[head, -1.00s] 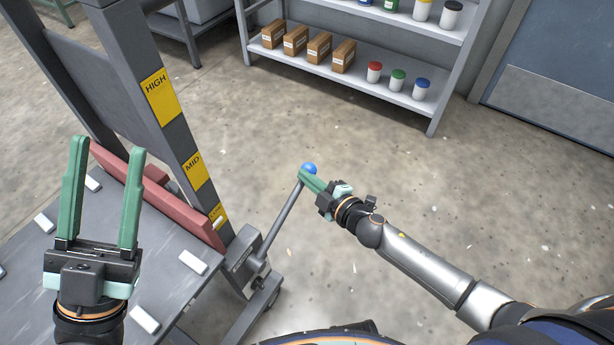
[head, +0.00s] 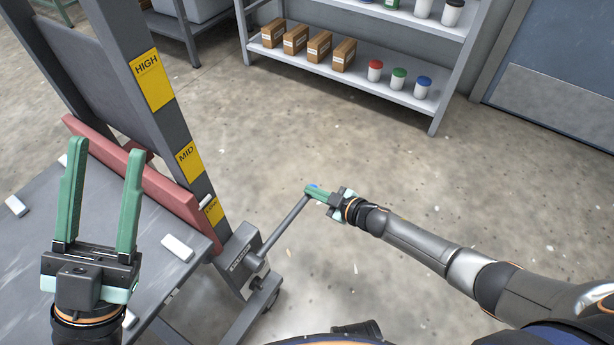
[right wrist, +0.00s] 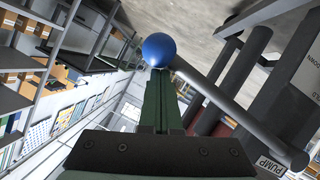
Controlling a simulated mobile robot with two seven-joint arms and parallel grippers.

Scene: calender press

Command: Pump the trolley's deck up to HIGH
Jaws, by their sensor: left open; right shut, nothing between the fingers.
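The trolley's grey deck (head: 95,235) is at the left of the head view, with a red beam (head: 150,185) along its back. The mast carries yellow labels HIGH (head: 150,80), MID (head: 187,160) and LOW (head: 213,210). A small pale pointer (head: 205,200) is at the upper part of the LOW label. The pump lever (head: 285,230) slants up to a blue knob (right wrist: 158,50). My right gripper (head: 312,191) is shut and empty, its fingertips at the knob; they partly hide it in the head view. My left gripper (head: 105,165) is open and empty above the deck.
A shelf (head: 355,75) with boxes and jars stands at the back. A blue door (head: 560,80) is at the right. The floor (head: 400,160) between trolley and shelf is clear. A PUMP plate (right wrist: 270,165) shows at the lever's base.

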